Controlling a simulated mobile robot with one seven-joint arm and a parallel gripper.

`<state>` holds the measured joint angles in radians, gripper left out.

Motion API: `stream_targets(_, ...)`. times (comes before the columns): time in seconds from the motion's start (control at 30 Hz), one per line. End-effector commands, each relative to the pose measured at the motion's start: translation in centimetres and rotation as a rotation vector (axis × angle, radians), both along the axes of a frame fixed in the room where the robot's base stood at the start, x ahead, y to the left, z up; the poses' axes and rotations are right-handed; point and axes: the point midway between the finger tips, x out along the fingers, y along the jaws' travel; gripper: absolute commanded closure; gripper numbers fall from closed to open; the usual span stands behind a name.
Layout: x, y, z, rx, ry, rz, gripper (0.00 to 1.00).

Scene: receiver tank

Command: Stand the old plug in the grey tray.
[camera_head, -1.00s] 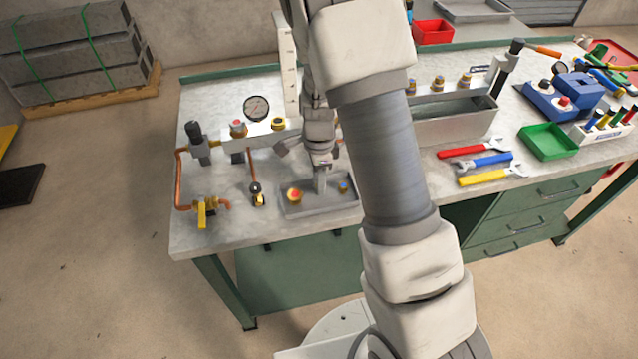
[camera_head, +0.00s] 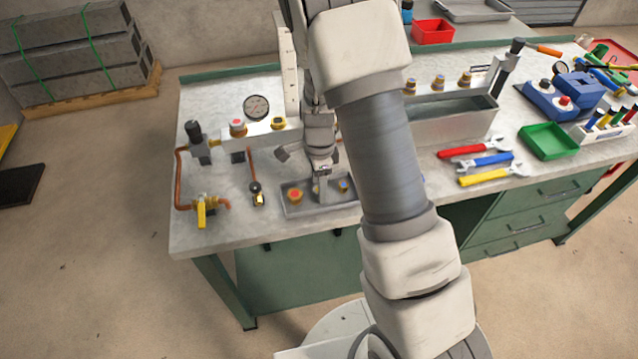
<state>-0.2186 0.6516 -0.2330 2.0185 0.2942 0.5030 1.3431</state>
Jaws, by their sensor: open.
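The grey tray (camera_head: 312,211) lies near the front edge of the bench, left of my arm. A brass plug with a red-orange top (camera_head: 295,195) stands in its left part, and a small piece with a blue top (camera_head: 343,185) is at its right. Between them, just under my fingers, a small brassy thing (camera_head: 316,188) shows in the tray; it is too small and partly covered to tell if it is the old plug. My gripper (camera_head: 322,174) is open, pointing down just above the tray.
A manifold (camera_head: 265,133) with a gauge (camera_head: 257,107) stands behind the tray. Copper piping with a yellow valve handle (camera_head: 201,212) is to the left. A metal trough (camera_head: 450,122), wrenches (camera_head: 485,165) and a green bin (camera_head: 548,141) are to the right.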

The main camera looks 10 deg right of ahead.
Motion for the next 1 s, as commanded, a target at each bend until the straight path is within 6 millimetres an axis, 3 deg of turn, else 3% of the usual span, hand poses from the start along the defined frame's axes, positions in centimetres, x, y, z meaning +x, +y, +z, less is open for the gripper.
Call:
stream_targets(0.17,0.1,0.1,2.4,0.000,-0.005,0.002,0.34)
stream_targets(0.5,0.1,0.1,9.6,0.001,-0.004,0.002,0.34)
stream_targets(0.77,0.0,0.0,12.3,0.003,-0.004,0.005,0.34)
stream_targets(0.87,-0.5,0.0,13.6,0.014,-0.018,0.048,0.34)
stream_targets(1.0,-2.0,0.1,17.1,0.042,-0.072,0.203,0.34)
